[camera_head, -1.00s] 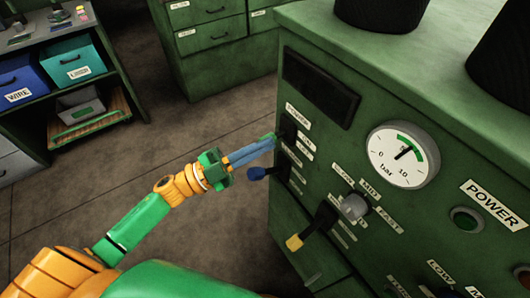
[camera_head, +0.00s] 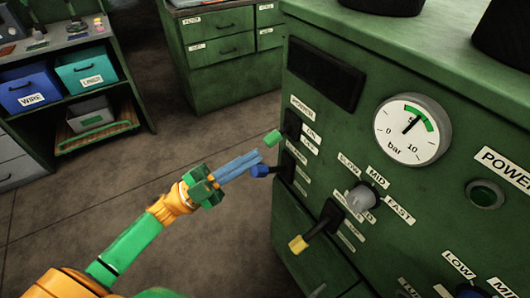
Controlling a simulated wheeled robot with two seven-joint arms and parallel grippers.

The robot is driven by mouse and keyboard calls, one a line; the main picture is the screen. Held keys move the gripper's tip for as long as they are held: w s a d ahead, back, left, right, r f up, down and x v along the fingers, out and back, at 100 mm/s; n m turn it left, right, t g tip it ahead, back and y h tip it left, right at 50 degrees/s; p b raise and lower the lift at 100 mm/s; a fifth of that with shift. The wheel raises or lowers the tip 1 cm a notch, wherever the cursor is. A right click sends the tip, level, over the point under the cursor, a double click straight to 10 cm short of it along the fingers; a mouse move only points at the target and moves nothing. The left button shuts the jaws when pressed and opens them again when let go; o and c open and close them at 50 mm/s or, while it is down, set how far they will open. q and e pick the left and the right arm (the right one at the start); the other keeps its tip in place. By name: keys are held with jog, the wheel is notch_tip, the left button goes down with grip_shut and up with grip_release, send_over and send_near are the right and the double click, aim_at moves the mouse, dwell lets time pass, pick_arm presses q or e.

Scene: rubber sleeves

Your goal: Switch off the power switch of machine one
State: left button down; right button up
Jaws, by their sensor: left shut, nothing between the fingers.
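The green machine panel (camera_head: 330,150) fills the right side. On its left part, under a POWER label (camera_head: 302,106), is a black switch plate (camera_head: 292,124) with a green-tipped lever (camera_head: 273,138) sticking out to the left. Two smaller labels sit beside it; the upper seems to read ON. I cannot tell for sure which position the lever is in. My left gripper (camera_head: 259,157) is shut and empty, its blue fingers pointing at the panel. Its tips are just below the green tip and just above a blue-tipped lever (camera_head: 260,171); contact with either is unclear. My right gripper is out of view.
A yellow-tipped lever (camera_head: 298,244) and a grey knob (camera_head: 361,197) sit lower on the panel. A shelf with bins (camera_head: 88,72) and a drawer cabinet (camera_head: 225,65) stand behind. Floor between is clear.

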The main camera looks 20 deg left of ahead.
pick_arm(q)
jog(key=v, duration=0.3)
jog(key=b+v, duration=0.1)
jog(key=v, duration=0.1)
jog(key=shift+w+f, duration=0.35)
jog(key=shift+w, duration=0.1)
